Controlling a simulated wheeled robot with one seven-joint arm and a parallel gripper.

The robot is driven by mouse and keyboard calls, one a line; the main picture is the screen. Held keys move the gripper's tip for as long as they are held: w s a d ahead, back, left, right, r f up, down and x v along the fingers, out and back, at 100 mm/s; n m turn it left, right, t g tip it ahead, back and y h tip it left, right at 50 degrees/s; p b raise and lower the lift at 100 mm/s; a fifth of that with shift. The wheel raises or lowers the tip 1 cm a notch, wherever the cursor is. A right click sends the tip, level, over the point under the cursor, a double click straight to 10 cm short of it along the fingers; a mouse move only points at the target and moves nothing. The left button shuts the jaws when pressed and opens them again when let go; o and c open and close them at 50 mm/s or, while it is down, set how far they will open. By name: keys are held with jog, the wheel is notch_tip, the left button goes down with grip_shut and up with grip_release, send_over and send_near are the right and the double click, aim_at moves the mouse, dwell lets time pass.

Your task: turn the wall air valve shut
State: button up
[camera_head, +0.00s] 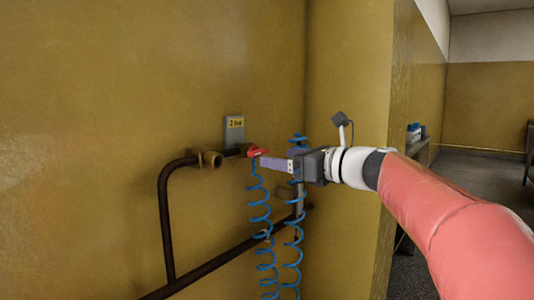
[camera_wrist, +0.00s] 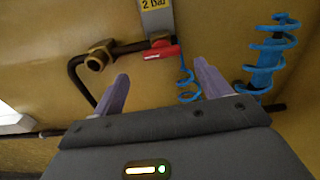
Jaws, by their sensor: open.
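The wall air valve has a red handle (camera_head: 257,152) and sits on a dark pipe below a grey plate with a yellow label. In the wrist view the red handle (camera_wrist: 162,52) lies ahead of my open fingers and between their lines. My gripper (camera_head: 262,164) comes in from the right, its fingertips close to the handle in the head view. In the wrist view my gripper (camera_wrist: 160,82) has its two purple fingers wide apart with nothing between them. I cannot tell whether a finger touches the handle.
A brass fitting (camera_head: 208,158) joins the dark pipe (camera_head: 165,220) left of the valve. Blue coiled hoses (camera_head: 262,215) hang below and behind my gripper. A wall corner stands just right of them. A shelf with blue items (camera_head: 414,132) is farther right.

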aim_at(262, 151)
jog(key=x, duration=0.5)
jog(key=r+p+x, duration=0.1)
jog(key=x, duration=0.1)
jog(key=shift+w+a, duration=0.2)
jog(key=shift+w, duration=0.25)
jog(key=c, duration=1)
